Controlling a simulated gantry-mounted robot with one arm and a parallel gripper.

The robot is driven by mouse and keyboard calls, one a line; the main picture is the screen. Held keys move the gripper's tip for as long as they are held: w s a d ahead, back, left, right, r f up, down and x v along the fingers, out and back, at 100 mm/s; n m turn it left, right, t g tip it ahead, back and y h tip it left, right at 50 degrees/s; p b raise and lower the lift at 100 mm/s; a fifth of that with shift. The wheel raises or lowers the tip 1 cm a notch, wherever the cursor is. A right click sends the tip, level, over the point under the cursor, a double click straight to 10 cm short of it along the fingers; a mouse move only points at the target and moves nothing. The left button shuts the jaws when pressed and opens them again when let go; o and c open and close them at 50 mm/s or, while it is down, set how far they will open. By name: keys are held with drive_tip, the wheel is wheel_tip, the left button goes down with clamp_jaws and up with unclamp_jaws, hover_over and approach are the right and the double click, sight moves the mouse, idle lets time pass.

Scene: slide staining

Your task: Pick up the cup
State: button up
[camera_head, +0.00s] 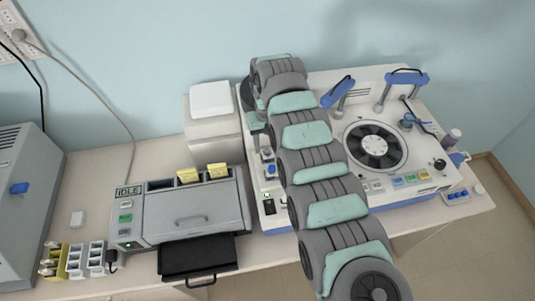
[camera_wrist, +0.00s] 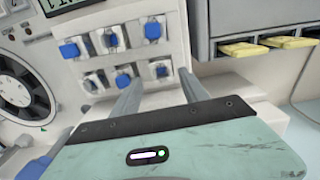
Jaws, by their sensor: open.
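I cannot clearly make out a cup in either view. A small jar with a dark purplish cap (camera_head: 453,136) stands at the right end of the white machine, and a small pale blue-and-white item (camera_head: 459,157) sits just below it; I cannot tell whether either is the cup. My gripper (camera_wrist: 157,82) is open and empty, its two grey fingers apart over the white machine's left panel. This panel (camera_wrist: 172,22) has several blue knobs or caps in metal mounts. In the head view my arm hides part of the machine, and my fingers are hard to see.
The white machine (camera_head: 428,187) carries a round dark rotor (camera_head: 375,146) and blue-topped posts. A grey device (camera_head: 195,205) with yellow pieces in its slots stands to the left, with a black tray (camera_head: 198,257) in front. Small racks (camera_head: 75,260) stand at the left front.

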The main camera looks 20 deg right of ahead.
sight(267, 150)
wheel_tip(267, 150, down, 4)
drive_tip(key=shift+w+a+r+p, duration=0.1)
drive_tip(key=shift+w+p, duration=0.05)
drive_tip(key=shift+p, duration=0.3)
clamp_jaws()
